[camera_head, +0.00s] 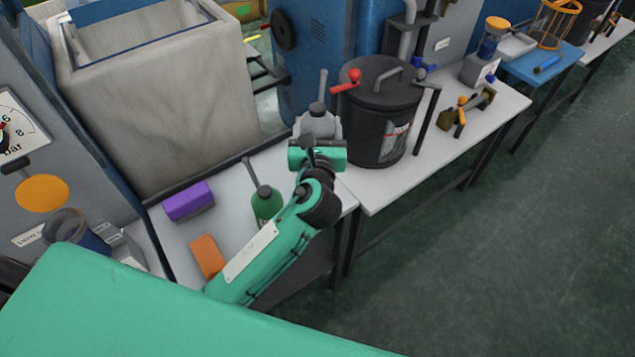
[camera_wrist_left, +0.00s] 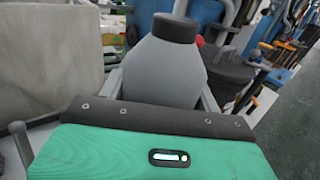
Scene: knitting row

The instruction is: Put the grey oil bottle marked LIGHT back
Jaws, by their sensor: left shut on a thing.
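The grey oil bottle (camera_head: 318,123) has a dark cap and a thin spout, and stands roughly upright beyond my left wrist in the head view. It also fills the middle of the left wrist view (camera_wrist_left: 160,72). My left gripper (camera_head: 317,141) is shut on it, with a finger on either side of its body. The bottle's base is hidden behind the gripper, so I cannot tell whether it touches the bench. No LIGHT marking shows on its visible side. My right gripper is not in view.
A green oil bottle (camera_head: 267,207), a purple block (camera_head: 188,201) and an orange block (camera_head: 207,256) are on the near bench (camera_head: 228,216). A lidded black pot (camera_head: 381,112) with red-knobbed clamp stands close right of the grey bottle. A big grey tub (camera_head: 160,110) rises behind.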

